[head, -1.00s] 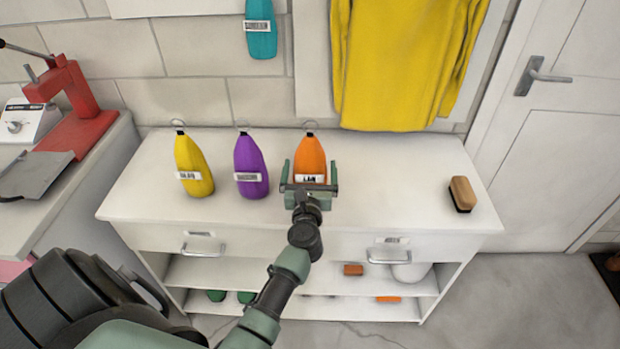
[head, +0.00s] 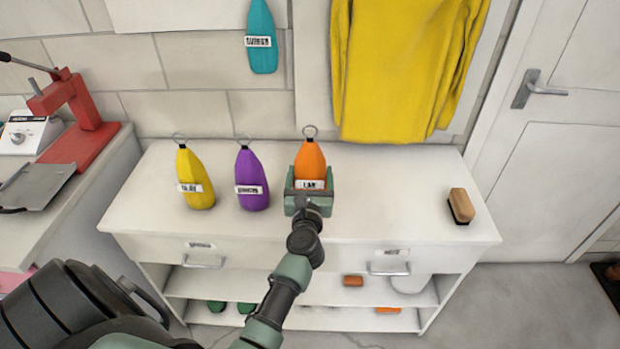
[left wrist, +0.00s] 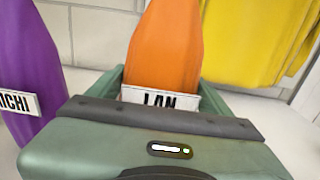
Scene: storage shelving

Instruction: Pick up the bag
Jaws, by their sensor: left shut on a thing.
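Three cone-shaped bags with top rings and white name labels are in a row on the white cabinet top: a yellow bag (head: 190,175), a purple bag (head: 250,180) and an orange bag (head: 310,160). My left gripper (head: 310,185) is shut on the orange bag, with a finger on either side of its lower part. In the left wrist view, the orange bag (left wrist: 165,50) with its "LAN" label stands upright between the green fingers, and the purple bag (left wrist: 32,65) is to the left. The gripper hides the orange bag's base. My right gripper is not in view.
A brush (head: 461,205) lies at the right of the white cabinet (head: 390,205). A teal bag (head: 261,40) and a yellow cloth (head: 400,70) hang on the wall behind. A red press (head: 80,120) stands on the left counter. The cabinet top between gripper and brush is free.

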